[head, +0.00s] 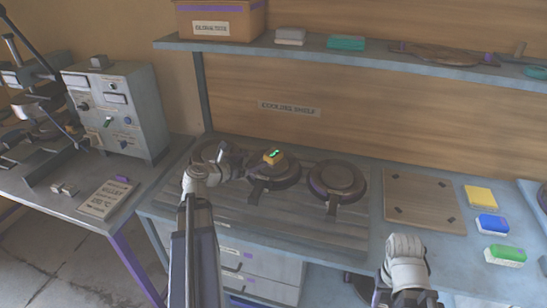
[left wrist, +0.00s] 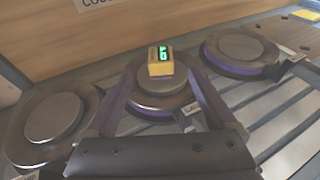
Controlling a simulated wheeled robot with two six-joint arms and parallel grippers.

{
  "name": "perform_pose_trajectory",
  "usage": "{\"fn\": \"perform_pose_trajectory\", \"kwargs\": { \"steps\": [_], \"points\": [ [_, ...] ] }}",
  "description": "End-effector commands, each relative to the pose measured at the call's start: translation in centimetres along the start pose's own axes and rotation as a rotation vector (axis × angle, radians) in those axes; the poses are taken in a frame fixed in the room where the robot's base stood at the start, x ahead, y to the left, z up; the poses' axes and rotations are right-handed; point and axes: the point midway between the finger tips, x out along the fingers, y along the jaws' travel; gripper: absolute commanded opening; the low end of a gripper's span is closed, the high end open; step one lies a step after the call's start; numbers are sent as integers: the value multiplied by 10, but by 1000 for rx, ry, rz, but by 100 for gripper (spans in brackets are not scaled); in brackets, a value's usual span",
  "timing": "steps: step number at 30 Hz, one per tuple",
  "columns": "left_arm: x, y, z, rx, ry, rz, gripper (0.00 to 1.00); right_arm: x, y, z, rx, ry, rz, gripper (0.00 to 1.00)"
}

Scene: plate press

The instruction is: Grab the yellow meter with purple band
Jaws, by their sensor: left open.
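A small yellow meter (head: 273,157) with a lit green display sits on the middle of three round dark plates (head: 288,181) in the head view. It also shows in the left wrist view (left wrist: 158,69), on top of the plate's raised centre. I cannot make out a purple band on it. My left gripper (head: 238,158) is just left of the meter in the head view. In the left wrist view its two fingers (left wrist: 160,78) are spread, with the meter between and beyond their tips, seemingly untouched. My right gripper (head: 405,256) is at the bench's front edge, far from the meter; its jaws are unclear.
Round plates flank the middle one, left (head: 208,150) and right (head: 338,180). A brown board (head: 424,198) and yellow (head: 480,196), blue (head: 491,225) and green (head: 505,255) blocks lie at right. A shelf (head: 350,57) overhangs the back. A grey control box (head: 117,108) stands left.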

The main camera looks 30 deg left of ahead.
Motion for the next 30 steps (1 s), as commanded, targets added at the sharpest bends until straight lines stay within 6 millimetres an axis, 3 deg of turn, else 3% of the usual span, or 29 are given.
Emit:
{"fn": "perform_pose_trajectory", "kwargs": {
  "steps": [6, 15, 23, 30],
  "points": [
    [2, 0, -3, 0, -3, 0, 95, 4, 0, 0, 0, 0, 0, 50],
    [40, 4, -28, 1, -83, -1, 95, 56, -5, -3, -1, 0, 0, 50],
    [46, 4, -24, 0, -101, 0, 95, 58, -6, -3, -1, 0, 0, 50],
    [68, 4, -22, 1, -100, -2, 95, 62, -6, -4, -1, 0, 0, 50]
  ]
}}
